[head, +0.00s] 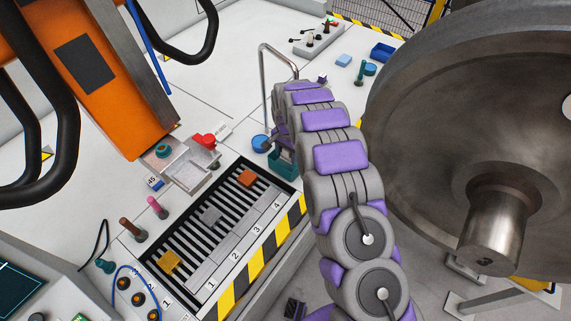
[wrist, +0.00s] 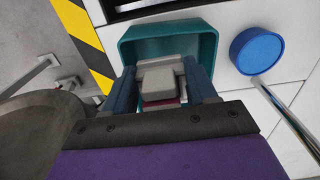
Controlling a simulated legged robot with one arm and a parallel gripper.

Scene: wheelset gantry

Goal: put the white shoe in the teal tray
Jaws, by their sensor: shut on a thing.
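The teal tray (wrist: 207,48) is in the upper middle of the wrist view. In the head view the tray (head: 284,165) is partly hidden by my arm. My gripper (wrist: 160,66) has its two blue fingers shut on the white shoe (wrist: 162,84), which looks pale grey with a dark red part at its near side. The shoe and fingertips overlap the near part of the tray in the wrist view. I cannot tell whether the shoe touches the tray floor. In the head view my arm hides the shoe and most of the gripper.
A blue round dish (wrist: 257,50) and a metal rail (wrist: 287,118) are right of the tray. A slotted panel (head: 215,222) with coloured blocks lies left of my arm. A large steel wheel (head: 450,130) stands close on the right. An orange machine (head: 85,70) hangs at upper left.

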